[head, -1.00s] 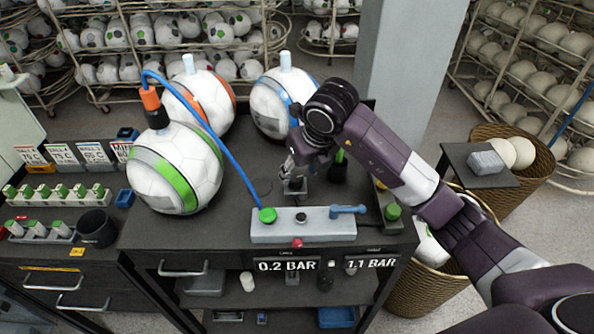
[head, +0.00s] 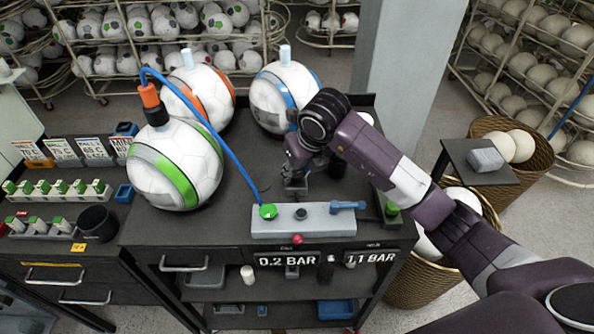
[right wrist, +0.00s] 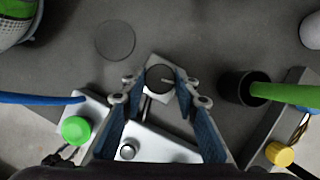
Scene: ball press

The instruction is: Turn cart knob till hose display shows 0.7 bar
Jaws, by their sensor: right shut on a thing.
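The round black knob (right wrist: 160,78) has a pale pointer line and sits on a light plate on the cart top (head: 240,200). My right gripper (head: 296,180) points down at it, and in the right wrist view its fingertips (right wrist: 157,84) are closed on both sides of the knob. In the head view the gripper mostly hides the knob. A blue hose (head: 228,153) runs to the green-striped ball (head: 176,165). My left gripper is out of view.
An orange-striped ball (head: 199,98) and a blue-striped ball (head: 284,97) stand behind. A black cup (right wrist: 243,87) stands close to the knob's right.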

